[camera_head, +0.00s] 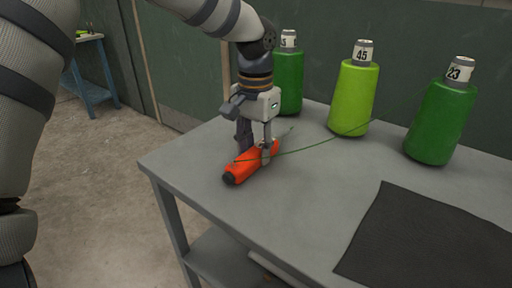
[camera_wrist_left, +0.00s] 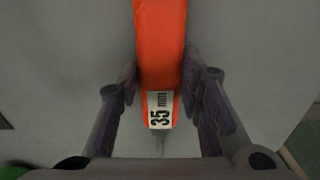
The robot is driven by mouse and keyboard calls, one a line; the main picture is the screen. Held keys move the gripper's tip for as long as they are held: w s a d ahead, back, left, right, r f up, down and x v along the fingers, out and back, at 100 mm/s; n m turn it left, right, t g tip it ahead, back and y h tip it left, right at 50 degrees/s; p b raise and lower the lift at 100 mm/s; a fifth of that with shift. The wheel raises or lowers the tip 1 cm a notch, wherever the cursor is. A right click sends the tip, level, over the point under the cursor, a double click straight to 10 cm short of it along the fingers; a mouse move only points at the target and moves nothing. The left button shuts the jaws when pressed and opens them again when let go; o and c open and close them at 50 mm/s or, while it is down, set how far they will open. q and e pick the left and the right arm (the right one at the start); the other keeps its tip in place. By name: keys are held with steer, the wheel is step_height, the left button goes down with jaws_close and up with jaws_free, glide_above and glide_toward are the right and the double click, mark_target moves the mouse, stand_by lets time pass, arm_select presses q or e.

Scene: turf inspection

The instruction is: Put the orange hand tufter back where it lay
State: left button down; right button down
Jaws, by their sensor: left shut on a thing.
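The orange hand tufter (camera_head: 240,169) is at the left part of the grey table (camera_head: 215,205), its dark end toward the front left and its thin needle toward the back right. My left gripper (camera_head: 256,153) points down over it and is shut on its body. I cannot tell whether the tufter touches the tabletop. In the left wrist view the tufter (camera_wrist_left: 160,45) runs between the two fingers (camera_wrist_left: 161,85), with a white "35 mm" label near the needle end. A green yarn runs from the tufter to the light green cone. My right gripper is not in view.
A dark green cone (camera_head: 288,83), a light green cone (camera_head: 353,98) marked 45 and a green cone (camera_head: 441,122) marked 23 stand along the back. A dark mat (camera_head: 425,240) lies at the front right. Bare tabletop lies between mat and tufter.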

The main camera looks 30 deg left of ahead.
mark_target(256, 150)
arm_select(q)
steer(key=c, duration=1.1)
jaws_free()
steer(key=shift+r, duration=0.1)
step_height(256, 150, up, 12)
steer(key=shift+d+f, duration=0.1)
